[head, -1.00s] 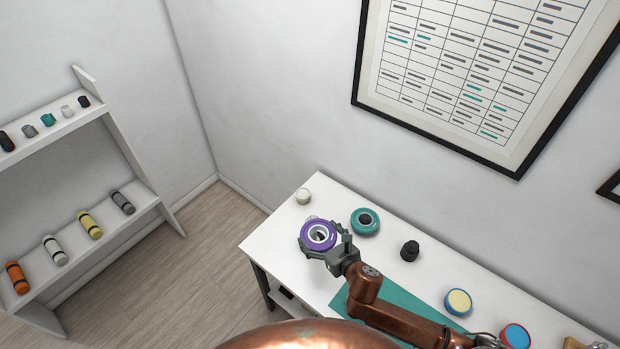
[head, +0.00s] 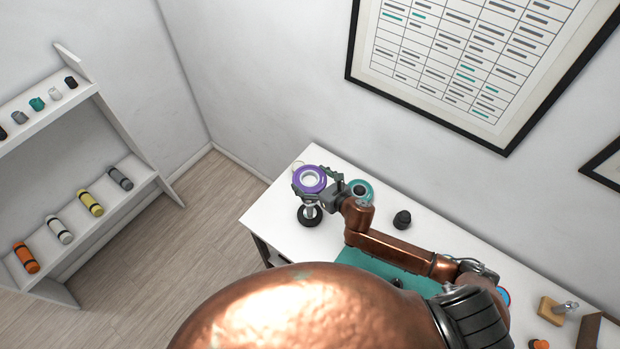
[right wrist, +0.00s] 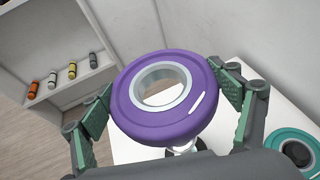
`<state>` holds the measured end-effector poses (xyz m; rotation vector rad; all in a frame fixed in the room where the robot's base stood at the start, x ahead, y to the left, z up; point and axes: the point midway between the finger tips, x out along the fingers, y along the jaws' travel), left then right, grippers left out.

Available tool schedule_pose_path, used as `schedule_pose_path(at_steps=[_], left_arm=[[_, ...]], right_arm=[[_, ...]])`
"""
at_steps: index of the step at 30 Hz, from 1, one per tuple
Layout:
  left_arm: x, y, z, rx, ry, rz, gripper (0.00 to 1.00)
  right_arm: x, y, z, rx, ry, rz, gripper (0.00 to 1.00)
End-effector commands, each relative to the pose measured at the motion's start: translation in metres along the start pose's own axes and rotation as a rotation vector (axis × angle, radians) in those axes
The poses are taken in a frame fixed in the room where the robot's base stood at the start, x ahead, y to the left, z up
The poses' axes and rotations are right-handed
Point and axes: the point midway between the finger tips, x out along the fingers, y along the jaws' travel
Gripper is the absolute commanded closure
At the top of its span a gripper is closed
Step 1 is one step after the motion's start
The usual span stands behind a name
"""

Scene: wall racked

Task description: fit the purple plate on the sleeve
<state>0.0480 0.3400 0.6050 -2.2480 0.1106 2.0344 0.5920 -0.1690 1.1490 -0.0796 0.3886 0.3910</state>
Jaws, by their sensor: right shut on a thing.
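The purple plate (head: 309,179), a thick ring with a pale grey inner rim and open hole, is held in the air above the left end of the white table. My right gripper (head: 315,184) is shut on its outer edge. In the right wrist view the plate (right wrist: 166,96) sits between the two green-padded fingers (right wrist: 168,110), tilted in the picture. A metal post on a round black base (head: 310,216), seemingly the sleeve, stands below the plate. The plate hides the post's top, so I cannot tell their gap or alignment. My left gripper is not in view.
A teal ring (head: 360,190) lies just right of the plate, partly behind my gripper. A black knob-like piece (head: 402,219) stands farther right. A pale round item is mostly hidden behind the plate. A wall rack (head: 120,205) with several cylinders is at the left.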

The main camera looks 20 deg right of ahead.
Motion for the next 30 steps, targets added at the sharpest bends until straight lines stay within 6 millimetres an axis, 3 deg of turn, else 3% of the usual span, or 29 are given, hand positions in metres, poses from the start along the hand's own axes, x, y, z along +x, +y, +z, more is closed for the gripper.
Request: schedule_pose_path(at_steps=[19, 30], left_arm=[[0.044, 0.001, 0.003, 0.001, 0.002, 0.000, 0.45], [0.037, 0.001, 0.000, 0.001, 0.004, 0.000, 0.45]], right_arm=[[0.022, -0.001, -0.055, 0.002, -0.001, -0.001, 0.59], [0.019, -0.001, -0.049, 0.001, -0.002, -0.002, 0.59]])
